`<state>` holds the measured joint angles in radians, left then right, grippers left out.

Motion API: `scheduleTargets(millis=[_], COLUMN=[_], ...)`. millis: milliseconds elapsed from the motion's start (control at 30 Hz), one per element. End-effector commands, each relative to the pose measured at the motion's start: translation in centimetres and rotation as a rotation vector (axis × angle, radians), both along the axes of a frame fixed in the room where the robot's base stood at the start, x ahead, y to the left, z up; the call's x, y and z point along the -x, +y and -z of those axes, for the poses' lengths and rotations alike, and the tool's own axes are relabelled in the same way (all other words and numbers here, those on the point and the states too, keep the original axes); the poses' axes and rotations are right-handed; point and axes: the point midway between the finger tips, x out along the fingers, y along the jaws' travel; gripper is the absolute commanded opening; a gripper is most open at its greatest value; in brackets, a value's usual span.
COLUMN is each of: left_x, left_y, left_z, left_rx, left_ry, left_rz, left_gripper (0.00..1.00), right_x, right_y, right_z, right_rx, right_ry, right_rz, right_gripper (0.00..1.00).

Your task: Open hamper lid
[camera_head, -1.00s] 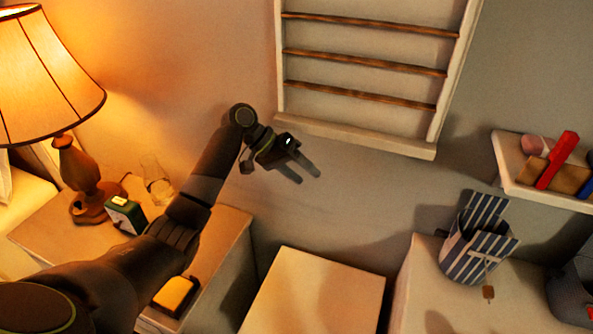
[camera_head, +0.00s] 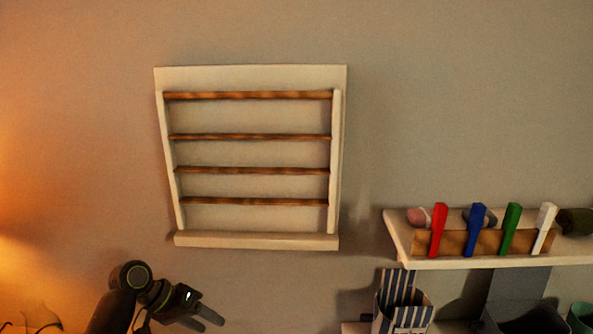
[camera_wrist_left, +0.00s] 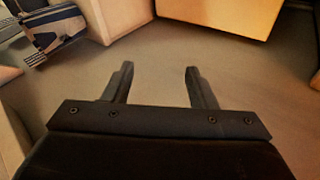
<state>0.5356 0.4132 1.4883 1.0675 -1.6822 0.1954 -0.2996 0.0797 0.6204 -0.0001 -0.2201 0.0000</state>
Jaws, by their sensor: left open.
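My left gripper (camera_head: 205,320) is at the bottom left of the head view, in front of the wall. In the left wrist view the gripper (camera_wrist_left: 159,68) is open, with two dark fingers apart and nothing between them. No hamper lid can be made out in the head view now. A pale box-like body (camera_wrist_left: 220,14) is at the top of the left wrist view, beyond the fingertips; I cannot tell whether it is the hamper. My right gripper is not in view.
A wall rack (camera_head: 250,155) with wooden bars hangs above the gripper. A shelf (camera_head: 400,240) at the right holds red, blue, green and white clips. A striped bag (camera_head: 402,305) stands below it and also shows in the wrist view (camera_wrist_left: 50,30). The wall between is bare.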

Motion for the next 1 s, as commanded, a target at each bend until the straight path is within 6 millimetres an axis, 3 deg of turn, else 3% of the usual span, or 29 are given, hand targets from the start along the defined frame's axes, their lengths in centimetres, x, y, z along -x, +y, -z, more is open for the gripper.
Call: scheduleTargets(millis=[33,200,433,700,1000], left_x=[1.7,6.8,14.2,23.3,31.0], left_y=[0.1,0.7,2.0,4.1,6.5], left_z=[2.2,7.2,11.6,13.3,11.7], left_rx=[-0.034,-0.154,-0.309,-0.495,-0.671], left_ry=[0.001,-0.019,-0.048,-0.076,-0.086], left_rz=[-0.005,-0.026,-0.067,-0.138,-0.213], left_gripper=[0.52,0.52,0.52,0.52,0.52], right_x=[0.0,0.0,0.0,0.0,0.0], right_y=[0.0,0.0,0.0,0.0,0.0], right_z=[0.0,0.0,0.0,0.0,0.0], right_rx=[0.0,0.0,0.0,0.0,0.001], right_ry=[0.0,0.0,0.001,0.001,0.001], right_rz=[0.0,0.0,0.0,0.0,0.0], right_gripper=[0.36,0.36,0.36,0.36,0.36])
